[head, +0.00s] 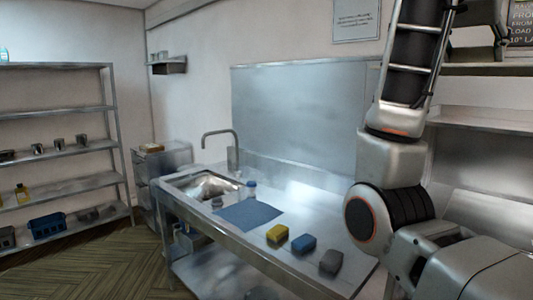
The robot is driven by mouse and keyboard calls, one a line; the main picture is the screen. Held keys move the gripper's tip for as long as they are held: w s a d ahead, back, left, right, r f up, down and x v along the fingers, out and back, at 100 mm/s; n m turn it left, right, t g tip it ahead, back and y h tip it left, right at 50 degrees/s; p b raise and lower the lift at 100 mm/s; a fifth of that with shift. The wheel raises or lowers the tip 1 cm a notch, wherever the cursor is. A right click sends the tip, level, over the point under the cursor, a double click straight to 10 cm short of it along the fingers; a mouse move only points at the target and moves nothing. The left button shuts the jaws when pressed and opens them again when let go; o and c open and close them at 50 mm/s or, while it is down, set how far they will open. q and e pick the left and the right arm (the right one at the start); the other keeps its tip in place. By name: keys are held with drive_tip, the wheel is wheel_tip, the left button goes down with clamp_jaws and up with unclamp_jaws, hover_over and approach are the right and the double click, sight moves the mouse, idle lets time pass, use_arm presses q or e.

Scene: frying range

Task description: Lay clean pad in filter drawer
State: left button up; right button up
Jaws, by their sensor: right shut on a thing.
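My right arm fills the right side of the head view, in front of the steel counter. A dark part at the top right edge looks like my right gripper (484,17); it is partly cut off by the frame. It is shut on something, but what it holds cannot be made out. My left gripper is not in view. I cannot make out a filter drawer or a clean pad anywhere in view.
A steel counter (290,217) with a sink (203,186) holds a blue mat (248,214), a small bottle (251,188), and yellow (277,233), blue (303,243) and grey (331,261) sponge-like blocks. Shelves (62,110) stand at left. Wood floor (115,262) between is clear.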

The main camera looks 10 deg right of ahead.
drive_tip(key=w+a+f, duration=0.2)
drive_tip(key=a+f, duration=0.2)
drive_tip(key=f, duration=0.5)
drive_tip(key=w+a+f+g+p, duration=0.1)
drive_tip(key=w+a+f, duration=0.15)
drive_tip(key=f, duration=0.75)
drive_tip(key=w+a+f, duration=0.1)
drive_tip(key=a+f, duration=0.3)
drive_tip(key=f, duration=0.5)
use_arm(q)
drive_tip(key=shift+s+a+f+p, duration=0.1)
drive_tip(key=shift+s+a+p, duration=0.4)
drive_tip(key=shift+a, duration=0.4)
use_arm(e)
drive_tip(key=s+a+f, duration=0.3)
drive_tip(key=f, duration=0.5)
drive_tip(key=s+a+f+n+t, duration=0.1)
drive_tip(key=s+a+f, duration=0.2)
drive_tip(key=f, duration=0.4)
drive_tip(key=s+a+f+t, duration=0.1)
drive_tip(key=s+a+f, duration=0.2)
drive_tip(key=f, duration=0.5)
drive_tip(key=shift+a+f+n+y, duration=0.25)
drive_tip(key=shift+f+n+y, duration=0.05)
drive_tip(key=shift+y, duration=0.1)
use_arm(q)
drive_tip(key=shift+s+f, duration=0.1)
